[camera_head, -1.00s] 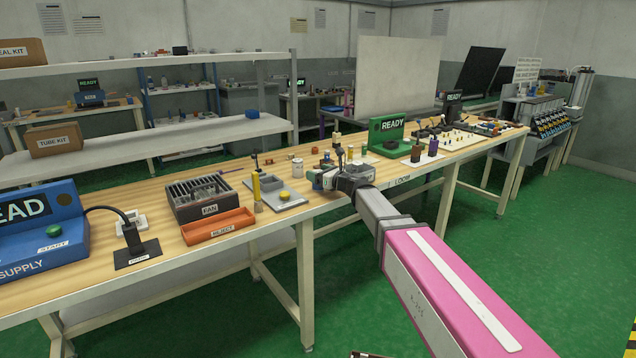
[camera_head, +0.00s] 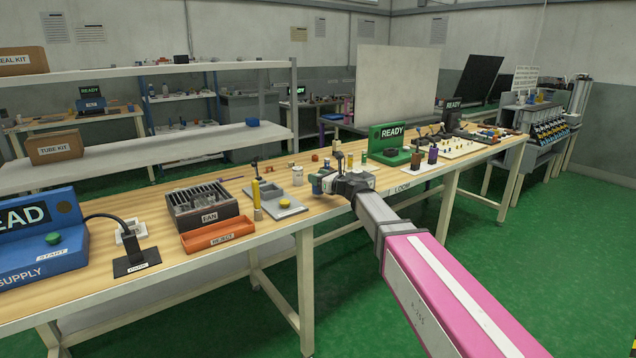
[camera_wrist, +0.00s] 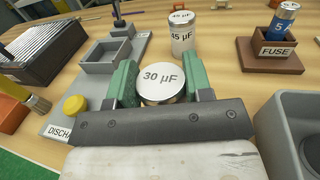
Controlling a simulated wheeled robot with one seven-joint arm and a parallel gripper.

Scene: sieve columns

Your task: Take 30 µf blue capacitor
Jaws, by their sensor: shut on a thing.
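The capacitor with "30 µF" on its pale round top (camera_wrist: 161,81) stands between the green fingers of my gripper (camera_wrist: 163,88) in the wrist view. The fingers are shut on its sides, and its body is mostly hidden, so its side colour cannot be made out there. In the head view my gripper (camera_head: 324,183) is low over the front edge of the wooden bench, right of the grey discharge tray (camera_head: 290,208). I cannot tell whether the capacitor touches the bench.
A brown fuse holder (camera_wrist: 275,55) with a blue cylinder is at the far right. A grey block (camera_wrist: 292,125) is close on the right. The discharge tray with a yellow button (camera_wrist: 75,106) is on the left.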

